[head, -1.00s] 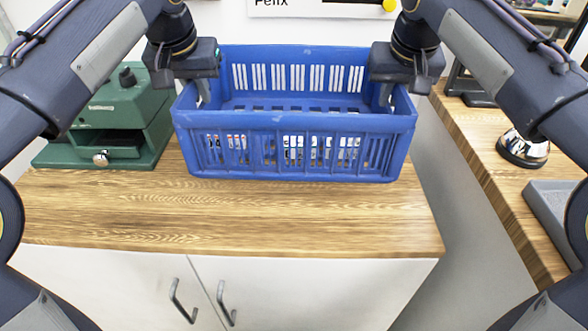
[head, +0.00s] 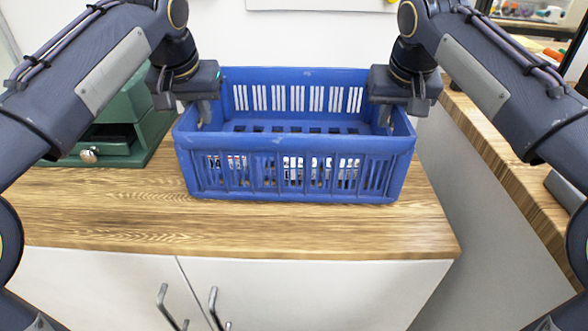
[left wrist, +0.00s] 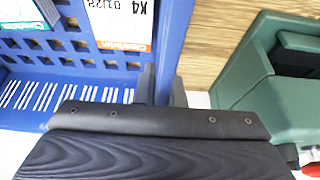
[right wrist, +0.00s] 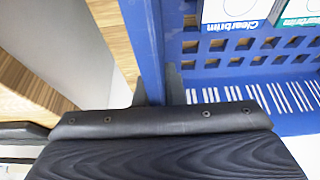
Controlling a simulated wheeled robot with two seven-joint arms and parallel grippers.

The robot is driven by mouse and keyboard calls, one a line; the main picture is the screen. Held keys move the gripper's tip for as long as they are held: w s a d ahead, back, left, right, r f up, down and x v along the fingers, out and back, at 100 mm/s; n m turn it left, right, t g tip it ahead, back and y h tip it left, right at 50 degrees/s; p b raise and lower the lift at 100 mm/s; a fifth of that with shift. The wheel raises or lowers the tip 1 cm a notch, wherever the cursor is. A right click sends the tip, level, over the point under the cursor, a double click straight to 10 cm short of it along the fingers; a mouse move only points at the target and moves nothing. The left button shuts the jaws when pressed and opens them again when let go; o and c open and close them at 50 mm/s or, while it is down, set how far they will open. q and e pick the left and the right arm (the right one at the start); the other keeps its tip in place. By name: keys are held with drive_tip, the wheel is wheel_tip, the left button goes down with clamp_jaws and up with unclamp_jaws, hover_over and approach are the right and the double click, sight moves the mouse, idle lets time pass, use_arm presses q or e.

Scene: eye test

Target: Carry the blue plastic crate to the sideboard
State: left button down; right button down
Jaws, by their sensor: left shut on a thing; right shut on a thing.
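The blue plastic crate (head: 295,143) is level in the middle of the head view, with labelled white cartons (right wrist: 228,12) inside. It is above a wood-topped cabinet (head: 300,235) with white doors, which looks like the sideboard. I cannot tell whether the crate's bottom touches the wood. My left gripper (head: 204,110) is shut on the crate's left wall. My right gripper (head: 386,112) is shut on its right wall. The wrist views show the wall between the fingers of the left (left wrist: 163,88) and right (right wrist: 157,85) grippers.
A green box-like device (head: 118,140) with a drawer stands on the cabinet top, close to the crate's left. A wood-topped counter (head: 500,150) runs along the right, across a gap. Bare wood lies in front of the crate. A white wall is behind.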

use_arm(q)
drive_tip(key=shift+r, duration=0.15)
drive_tip(key=c, duration=1.5)
unclamp_jaws()
use_arm(e)
drive_tip(key=c, duration=1.5)
unclamp_jaws()
use_arm(q)
drive_tip(key=v, duration=1.1)
drive_tip(key=shift+s+r, duration=0.2)
drive_tip(key=shift+r, duration=0.1)
use_arm(e)
drive_tip(key=shift+r, duration=0.1)
drive_tip(key=v, duration=1.2)
drive_tip(key=shift+s, duration=0.1)
use_arm(q)
drive_tip(key=shift+s, duration=0.15)
